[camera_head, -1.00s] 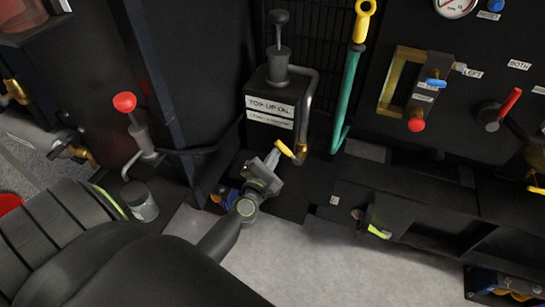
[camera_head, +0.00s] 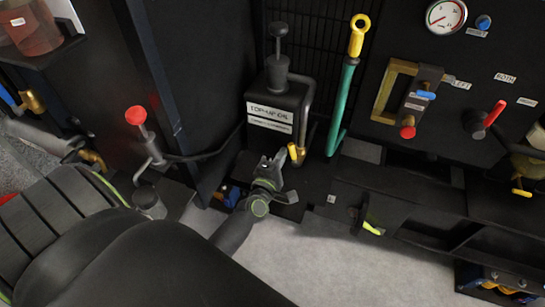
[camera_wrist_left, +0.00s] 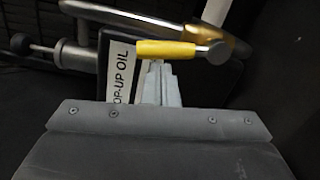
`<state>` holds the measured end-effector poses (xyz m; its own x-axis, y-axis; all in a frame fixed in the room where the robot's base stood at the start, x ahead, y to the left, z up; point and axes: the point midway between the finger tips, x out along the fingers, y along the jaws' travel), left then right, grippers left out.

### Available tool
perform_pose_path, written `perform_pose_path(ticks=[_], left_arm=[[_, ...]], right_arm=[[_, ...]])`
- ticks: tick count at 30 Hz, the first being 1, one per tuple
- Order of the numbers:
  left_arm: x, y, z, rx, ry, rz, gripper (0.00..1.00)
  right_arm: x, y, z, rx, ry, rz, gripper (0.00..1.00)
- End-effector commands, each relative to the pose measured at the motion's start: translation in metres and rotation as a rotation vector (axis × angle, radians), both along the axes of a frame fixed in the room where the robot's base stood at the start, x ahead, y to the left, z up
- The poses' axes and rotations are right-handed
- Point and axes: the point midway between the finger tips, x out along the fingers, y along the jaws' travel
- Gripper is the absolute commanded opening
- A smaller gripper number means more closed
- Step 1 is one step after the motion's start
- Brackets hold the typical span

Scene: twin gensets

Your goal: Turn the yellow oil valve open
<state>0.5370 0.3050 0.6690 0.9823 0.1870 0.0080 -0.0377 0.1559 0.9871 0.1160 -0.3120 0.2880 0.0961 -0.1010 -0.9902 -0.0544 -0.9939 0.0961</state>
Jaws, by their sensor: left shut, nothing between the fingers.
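The yellow oil valve handle (camera_head: 292,152) sits on a brass fitting at the lower end of the pipe beside the black top-up oil tank (camera_head: 277,105). In the left wrist view the yellow handle (camera_wrist_left: 165,49) lies nearly level across the picture, with its pivot at its right end. My left gripper (camera_head: 278,161) is shut and empty, just left of the handle. In the wrist view its fingertips (camera_wrist_left: 158,72) reach up to the handle's lower edge; I cannot tell whether they touch it. My right gripper is not in view.
A green lever with a yellow grip (camera_head: 345,105) stands close to the right of the valve. A red-knobbed lever (camera_head: 140,122) stands at the left. A panel with a gauge (camera_head: 446,15) and a red handle (camera_head: 494,114) fills the right. Pale floor (camera_head: 320,265) is clear in front.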

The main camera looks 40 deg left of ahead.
Motion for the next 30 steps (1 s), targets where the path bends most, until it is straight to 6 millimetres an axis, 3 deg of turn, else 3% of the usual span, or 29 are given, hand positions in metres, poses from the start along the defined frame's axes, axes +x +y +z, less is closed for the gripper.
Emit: perform_pose_path(ticks=[12,30], left_arm=[[0.0029,-0.0104,0.0066,0.165,0.040,-0.001,0.00],[0.0029,-0.0111,0.0058,0.186,0.045,-0.001,0.00]], right_arm=[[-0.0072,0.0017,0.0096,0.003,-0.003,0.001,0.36],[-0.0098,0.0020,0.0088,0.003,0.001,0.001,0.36]])
